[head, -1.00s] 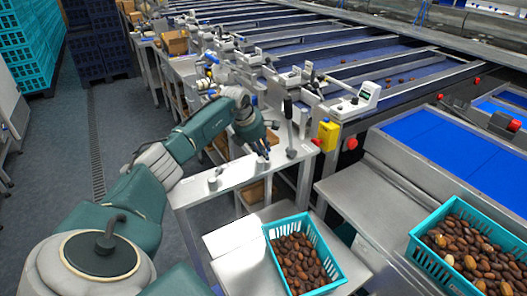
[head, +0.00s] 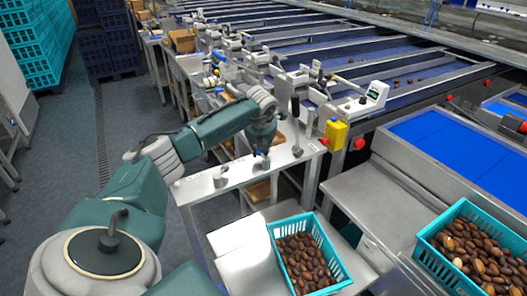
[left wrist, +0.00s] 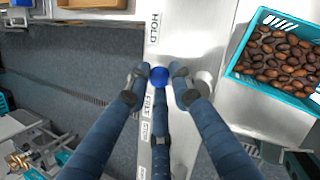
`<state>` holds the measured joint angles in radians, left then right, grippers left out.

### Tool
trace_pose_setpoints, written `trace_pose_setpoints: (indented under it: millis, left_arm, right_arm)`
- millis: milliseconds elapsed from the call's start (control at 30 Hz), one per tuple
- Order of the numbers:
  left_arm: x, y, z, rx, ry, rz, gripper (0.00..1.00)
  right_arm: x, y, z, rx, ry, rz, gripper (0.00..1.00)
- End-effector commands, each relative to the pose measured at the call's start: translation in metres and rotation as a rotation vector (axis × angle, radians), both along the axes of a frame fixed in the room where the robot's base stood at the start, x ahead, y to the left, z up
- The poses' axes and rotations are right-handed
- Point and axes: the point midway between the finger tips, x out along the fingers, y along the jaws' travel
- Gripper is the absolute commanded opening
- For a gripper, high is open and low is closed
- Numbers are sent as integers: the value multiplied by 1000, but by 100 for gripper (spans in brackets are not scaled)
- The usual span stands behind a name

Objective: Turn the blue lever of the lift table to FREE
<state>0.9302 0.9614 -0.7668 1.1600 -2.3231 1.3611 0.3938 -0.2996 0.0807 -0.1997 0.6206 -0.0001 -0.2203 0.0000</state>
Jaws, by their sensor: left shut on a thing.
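The lever's round blue knob (left wrist: 159,76) is between the fingertips of my left gripper (left wrist: 160,87) in the left wrist view. The gripper is shut on it. In the head view my left gripper (head: 261,158) reaches down to the pale narrow top (head: 236,176), and the arm and fingers mostly hide the knob. The lever's shaft is hidden. My right gripper is not in view.
A teal basket of dates (head: 273,229) stands near the top's front side, and another (head: 421,239) is at right. A grey upright lever with a black handle (head: 296,119) and a yellow box with a red button (head: 335,132) stand close right of my gripper. Open floor lies left.

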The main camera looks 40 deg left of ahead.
Motion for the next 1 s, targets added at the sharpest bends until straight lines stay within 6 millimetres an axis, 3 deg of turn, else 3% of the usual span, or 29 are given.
trace_pose_setpoints:
  millis: [600,1000]
  left_arm:
    - [-25,-3,-3,0,8,579,0]
    - [-35,-8,-3,-1,9,832,0]
  right_arm:
    - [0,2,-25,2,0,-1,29]
    - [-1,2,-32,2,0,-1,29]
